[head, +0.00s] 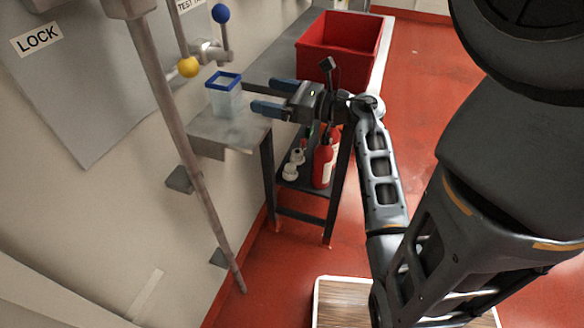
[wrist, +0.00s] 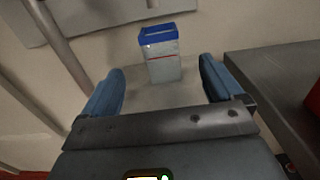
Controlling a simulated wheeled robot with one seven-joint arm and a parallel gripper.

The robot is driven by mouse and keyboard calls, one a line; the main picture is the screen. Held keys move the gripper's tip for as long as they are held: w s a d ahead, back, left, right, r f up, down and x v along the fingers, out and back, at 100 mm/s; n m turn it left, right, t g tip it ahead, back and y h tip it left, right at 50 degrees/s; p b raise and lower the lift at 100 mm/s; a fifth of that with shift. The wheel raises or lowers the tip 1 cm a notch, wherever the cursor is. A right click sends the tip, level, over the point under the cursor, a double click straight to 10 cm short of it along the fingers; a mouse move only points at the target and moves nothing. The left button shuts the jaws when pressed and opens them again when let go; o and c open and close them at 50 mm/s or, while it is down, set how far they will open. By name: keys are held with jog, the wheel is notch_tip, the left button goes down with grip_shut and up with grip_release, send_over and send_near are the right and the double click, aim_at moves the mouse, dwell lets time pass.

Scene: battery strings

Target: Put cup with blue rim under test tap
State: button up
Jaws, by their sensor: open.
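The cup with the blue rim (head: 225,97) stands upright on a small grey wall shelf (head: 222,130) in the head view. The test tap (head: 205,54) is on the wall above it, with a blue ball and a yellow ball on its levers. My gripper (head: 262,95) is open and to the right of the cup, its blue fingers pointing towards it. In the wrist view the cup (wrist: 162,55) is ahead of my gripper (wrist: 162,85), roughly centred beyond the fingertips, and the gap between the fingers is empty. Nothing is held.
A red bin (head: 340,45) sits on a bench right of the shelf. Red bottles (head: 323,163) and white containers (head: 292,165) stand on a lower rack beneath. A sloping pipe (head: 180,130) runs down the wall on the left. A wood-topped surface (head: 340,303) is at the bottom.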

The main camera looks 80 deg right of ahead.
jog(key=w+a+r+m+t+y, duration=0.1)
jog(key=a+m+t, duration=0.1)
jog(key=a+m, duration=0.65)
jog(key=w+a+r+m+t+y, duration=0.2)
jog(key=a+m, duration=0.1)
jog(key=a, duration=1.1)
jog(key=s+a+f+m+g, duration=0.2)
jog(key=s+a+m, duration=0.4)
jog(key=m, duration=0.5)
jog(key=s+a+f+m+g+y, duration=0.1)
jog(key=s+a+f+m+g, duration=0.1)
jog(key=s+a+m+g, duration=0.2)
jog(key=s+a+m, duration=0.3)
jog(key=a+m, duration=0.1)
jog(key=m, duration=0.2)
jog(key=shift+s+f+m+g, duration=0.25)
jog(key=shift+s+m+g, duration=0.05)
jog(key=shift+m, duration=0.05)
